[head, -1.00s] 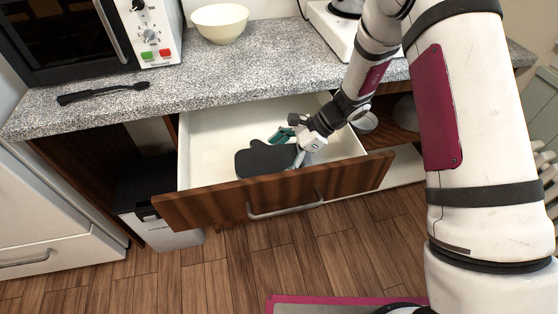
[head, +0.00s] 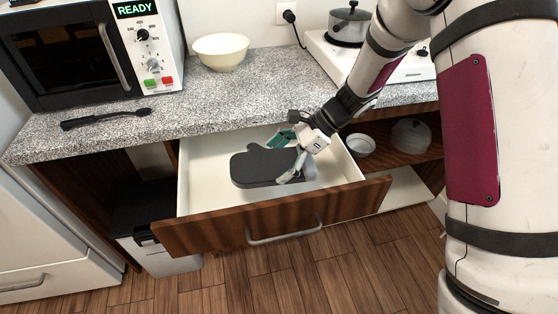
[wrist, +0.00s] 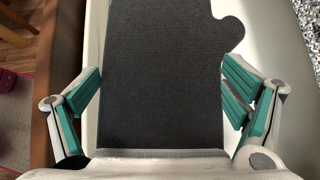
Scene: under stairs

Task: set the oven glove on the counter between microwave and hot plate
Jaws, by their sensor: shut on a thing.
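The dark grey oven glove (head: 265,166) is in the head view, inside or just above the open drawer (head: 205,200) under the counter (head: 235,92). My gripper (head: 283,158) is shut on the glove's cuff end from above, one finger at each side. In the wrist view the glove (wrist: 160,75) lies flat between the green-padded fingers, its thumb pointing right. The microwave (head: 75,55) stands at the left of the counter and the white hot plate (head: 335,57) at the right. The gap between glove and drawer bottom is hard to judge.
A cream bowl (head: 221,52) stands on the counter between microwave and hot plate, towards the back. A black utensil (head: 105,118) lies before the microwave. A pot (head: 348,24) is on the hot plate. The counter in front of the bowl is clear.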

